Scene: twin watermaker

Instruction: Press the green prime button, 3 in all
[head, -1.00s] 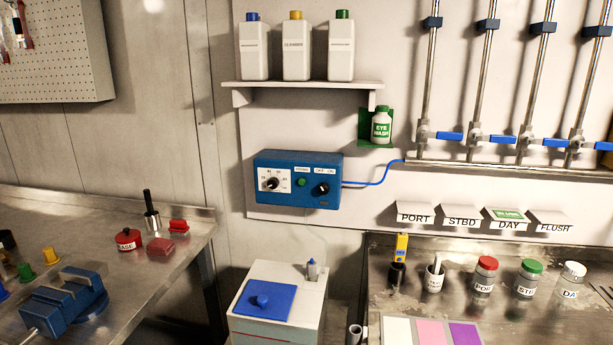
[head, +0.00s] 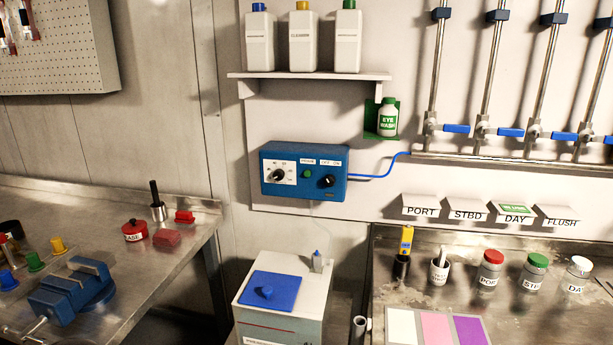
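The green prime button (head: 307,174) is a small round button on the front of a blue control box (head: 304,193) fixed to the wall, in the middle of the head view. It sits between a black selector knob (head: 278,176) on a white dial plate at its left and a second black knob (head: 327,181) at its right. A small label is above the button, too small to read surely. Nothing covers the button. Neither of my grippers is in the head view.
A shelf (head: 310,76) with white bottles is above the box. A white cabinet with a blue lid (head: 275,286) stands below it. A steel bench with a blue vise (head: 72,290) is at left; a steel counter with labelled jars (head: 490,268) is at right. The space before the box is clear.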

